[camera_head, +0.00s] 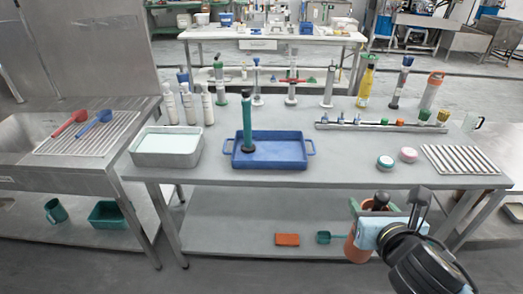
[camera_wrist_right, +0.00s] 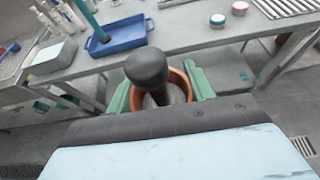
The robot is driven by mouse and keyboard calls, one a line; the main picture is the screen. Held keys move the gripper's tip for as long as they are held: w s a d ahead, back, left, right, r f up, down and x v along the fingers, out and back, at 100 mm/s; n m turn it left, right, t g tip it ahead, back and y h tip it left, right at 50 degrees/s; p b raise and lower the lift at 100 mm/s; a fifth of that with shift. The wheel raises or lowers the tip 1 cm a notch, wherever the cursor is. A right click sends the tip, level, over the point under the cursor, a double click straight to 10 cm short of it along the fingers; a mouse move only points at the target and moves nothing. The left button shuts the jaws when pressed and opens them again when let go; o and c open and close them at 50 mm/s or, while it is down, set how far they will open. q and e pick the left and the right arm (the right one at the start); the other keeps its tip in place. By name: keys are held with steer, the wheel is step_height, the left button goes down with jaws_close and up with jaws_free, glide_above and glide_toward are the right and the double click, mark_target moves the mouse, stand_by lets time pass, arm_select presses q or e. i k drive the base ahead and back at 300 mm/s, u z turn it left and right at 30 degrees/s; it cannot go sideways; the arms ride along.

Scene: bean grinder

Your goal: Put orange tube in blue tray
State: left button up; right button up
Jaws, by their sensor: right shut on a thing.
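An orange-brown tube with a black knob (camera_head: 357,247) is at the lower right of the head view, in front of and below the table edge. My right gripper (camera_head: 376,206) has its green fingers on both sides of this tube and is shut on it. In the right wrist view, the tube's orange rim (camera_wrist_right: 183,80) shows around the black knob. The blue tray (camera_head: 268,163) lies on the table, up and left of the gripper; it also shows in the right wrist view (camera_wrist_right: 122,43). A dark green tube (camera_head: 247,125) stands in the tray. My left gripper is out of view.
A pale bin (camera_head: 166,160) is left of the tray. A rack strip (camera_head: 370,126) with small coloured items, two round jars (camera_head: 385,163) and a ribbed mat (camera_head: 475,160) are on the right. Tall tubes and bottles line the back. Table space right of the tray is clear.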

mark_target(269, 149)
steer(key=i, duration=1.6)
